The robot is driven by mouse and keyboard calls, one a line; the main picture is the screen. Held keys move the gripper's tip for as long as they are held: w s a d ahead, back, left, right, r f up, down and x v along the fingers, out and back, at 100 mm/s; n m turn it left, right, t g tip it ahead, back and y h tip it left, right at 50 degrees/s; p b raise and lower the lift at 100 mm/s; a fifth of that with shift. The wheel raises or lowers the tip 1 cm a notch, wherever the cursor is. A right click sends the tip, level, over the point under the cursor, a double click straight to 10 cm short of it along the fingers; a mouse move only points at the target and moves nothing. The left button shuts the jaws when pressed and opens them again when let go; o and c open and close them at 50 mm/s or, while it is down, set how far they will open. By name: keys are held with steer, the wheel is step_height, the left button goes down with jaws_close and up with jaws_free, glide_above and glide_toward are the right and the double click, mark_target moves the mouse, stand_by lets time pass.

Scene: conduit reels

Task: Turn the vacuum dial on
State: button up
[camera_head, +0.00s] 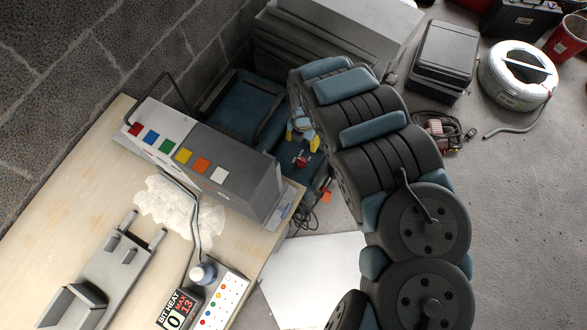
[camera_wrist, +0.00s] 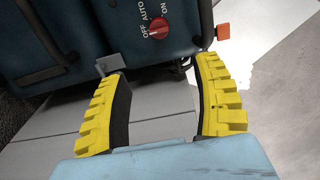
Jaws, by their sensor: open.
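The vacuum dial (camera_wrist: 158,29) is a round red knob on the dark teal vacuum (camera_wrist: 110,28), with OFF, AUTO and ON printed around it. Its exact setting is too small to tell. In the head view the red dial (camera_head: 301,161) shows just below my gripper (camera_head: 303,136), partly behind my arm. In the wrist view my gripper (camera_wrist: 165,70) is open, its yellow fingers apart with nothing between them. The dial lies ahead of the gap between the fingertips, apart from both.
An orange part (camera_wrist: 223,32) sits beside the vacuum near my right finger. A workbench (camera_head: 75,190) with a grey box (camera_head: 235,165) of coloured squares stands to the left. A black case (camera_head: 445,55) and a white reel (camera_head: 515,75) stand on the floor at upper right.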

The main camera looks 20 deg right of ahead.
mark_target(302, 160)
step_height(302, 160, down, 17)
steer(key=b, duration=0.7)
steer(key=shift+w+d+f, duration=0.1)
steer(key=shift+w+d, duration=0.05)
jaws_close()
